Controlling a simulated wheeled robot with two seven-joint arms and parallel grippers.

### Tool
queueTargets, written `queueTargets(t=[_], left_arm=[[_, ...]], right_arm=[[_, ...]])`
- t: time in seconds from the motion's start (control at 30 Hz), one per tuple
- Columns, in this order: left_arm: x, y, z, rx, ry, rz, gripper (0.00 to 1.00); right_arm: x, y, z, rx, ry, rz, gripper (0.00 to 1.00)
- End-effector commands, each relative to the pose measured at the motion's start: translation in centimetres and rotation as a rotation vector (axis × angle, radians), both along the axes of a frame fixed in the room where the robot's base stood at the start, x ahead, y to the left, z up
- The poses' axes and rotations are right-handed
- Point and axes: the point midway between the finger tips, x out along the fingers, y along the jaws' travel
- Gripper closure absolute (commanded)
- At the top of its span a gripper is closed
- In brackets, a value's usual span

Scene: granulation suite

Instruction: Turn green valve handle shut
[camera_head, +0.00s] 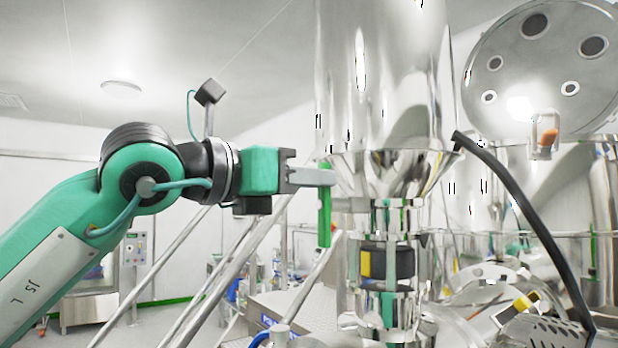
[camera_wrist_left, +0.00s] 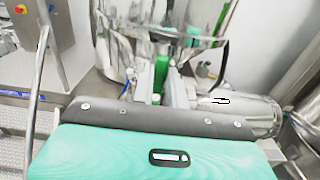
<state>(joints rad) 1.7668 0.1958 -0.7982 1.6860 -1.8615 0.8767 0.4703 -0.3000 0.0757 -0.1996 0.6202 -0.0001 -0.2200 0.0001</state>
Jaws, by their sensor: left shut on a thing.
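The green valve handle (camera_head: 324,215) hangs down, close to vertical, at the left side of the steel pipe under the shiny hopper (camera_head: 385,170). My left gripper (camera_head: 322,177) reaches in from the left and is shut on the handle near its upper end. In the left wrist view the green handle (camera_wrist_left: 161,68) shows between the two fingers of the left gripper (camera_wrist_left: 161,85). The fingers hide part of the handle in both views. My right gripper is not in view.
A black hose (camera_head: 530,220) curves down on the right. A round steel lid (camera_head: 540,65) stands open at the upper right. Slanted steel rails (camera_head: 225,275) run behind and below my left arm. A control panel (camera_head: 135,250) stands at the back left.

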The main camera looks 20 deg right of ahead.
Motion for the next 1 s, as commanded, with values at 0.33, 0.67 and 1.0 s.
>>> queueTargets(t=[0.33,0.67,1.0], left_arm=[[-0.3,-0.1,-0.3,0.033,-0.094,0.001,1.0],[-1.2,-0.5,-0.7,0.128,-0.352,0.0,1.0],[-2.1,-0.7,-1.1,0.237,-0.657,0.0,1.0]], right_arm=[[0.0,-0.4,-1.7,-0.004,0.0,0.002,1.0],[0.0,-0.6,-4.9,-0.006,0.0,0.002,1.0],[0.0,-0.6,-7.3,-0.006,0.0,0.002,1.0]])
